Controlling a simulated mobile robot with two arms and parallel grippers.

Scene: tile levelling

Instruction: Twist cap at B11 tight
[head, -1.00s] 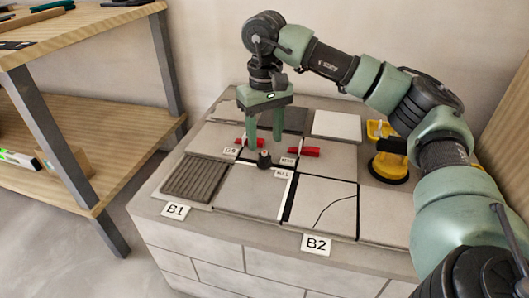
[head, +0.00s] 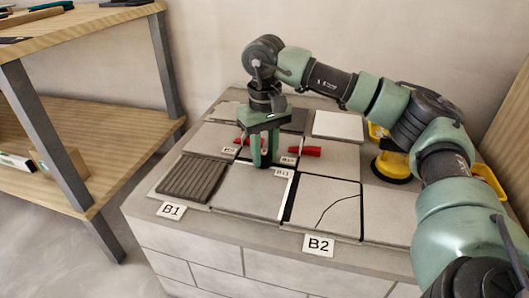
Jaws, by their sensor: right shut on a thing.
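My right gripper (head: 264,161) points straight down over the middle of the tiled bench and is shut on the dark cap at the tile joint. The fingers hide most of the cap. A small white label (head: 283,173), which seems to read B11, lies just right of and in front of the fingers. My left gripper is not in view.
Two red pieces (head: 311,151) and more small labels sit close to the fingers. Grey tiles (head: 328,205) surround them, with the ribbed tile (head: 193,180) at left. A yellow suction cup (head: 391,168) stands at right. A wooden shelf (head: 95,125) is at left.

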